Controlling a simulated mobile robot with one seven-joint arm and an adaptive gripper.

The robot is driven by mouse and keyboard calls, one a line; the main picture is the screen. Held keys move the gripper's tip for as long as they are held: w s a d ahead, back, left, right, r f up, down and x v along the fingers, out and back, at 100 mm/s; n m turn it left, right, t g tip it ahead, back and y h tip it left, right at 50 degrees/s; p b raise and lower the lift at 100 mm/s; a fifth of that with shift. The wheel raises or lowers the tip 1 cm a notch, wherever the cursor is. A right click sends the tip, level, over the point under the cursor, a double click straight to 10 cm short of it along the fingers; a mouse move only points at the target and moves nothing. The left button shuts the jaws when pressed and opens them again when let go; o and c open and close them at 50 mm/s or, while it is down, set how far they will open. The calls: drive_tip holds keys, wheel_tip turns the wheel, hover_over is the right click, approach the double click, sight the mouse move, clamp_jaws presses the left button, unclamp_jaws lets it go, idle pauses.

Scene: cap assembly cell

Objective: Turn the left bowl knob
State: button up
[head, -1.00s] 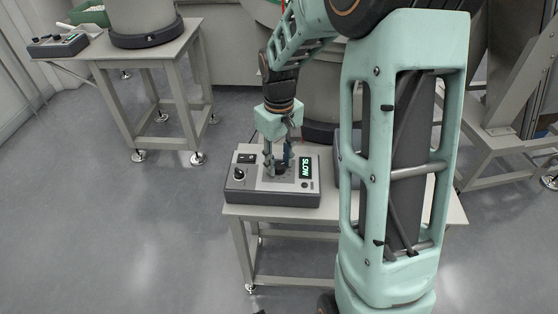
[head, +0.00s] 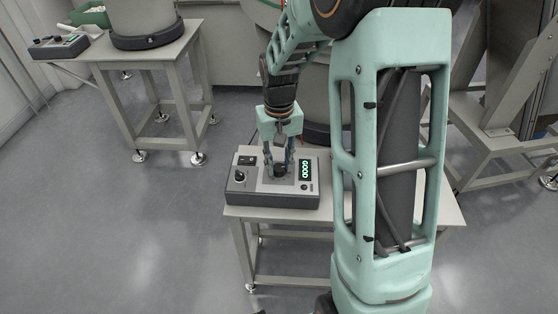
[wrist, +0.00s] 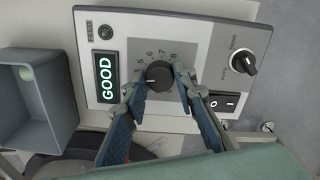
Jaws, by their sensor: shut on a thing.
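A grey control box (head: 253,188) stands on the near table. In its middle is a round black knob (wrist: 159,75) with a white pointer line and a printed number scale around it. My gripper (head: 280,168) reaches down to the knob from above and is shut on it, one finger on each side in the wrist view. The box's display (wrist: 105,77) shows GOOD in lit letters. The knob's lower edge is partly hidden by the fingers.
The box also carries a smaller AUTO/HAND selector (wrist: 243,62) and a black rocker switch (wrist: 223,102). A grey open bin (wrist: 38,95) is beside the box. A second control box (head: 60,46) and a round base (head: 146,36) stand on the far left table.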

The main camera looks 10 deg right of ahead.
sight(279, 167)
drive_tip(key=m+p, duration=0.1)
drive_tip(key=m, duration=0.2)
drive_tip(key=shift+r+m, duration=0.1)
drive_tip(key=shift+m, duration=0.2)
drive_tip(key=shift+m+p, duration=0.8)
drive_tip(key=shift+m, duration=1.1)
drive_tip(key=o, duration=1.2)
drive_tip(key=shift+c, duration=0.2)
wheel_tip(279, 167, up, 12)
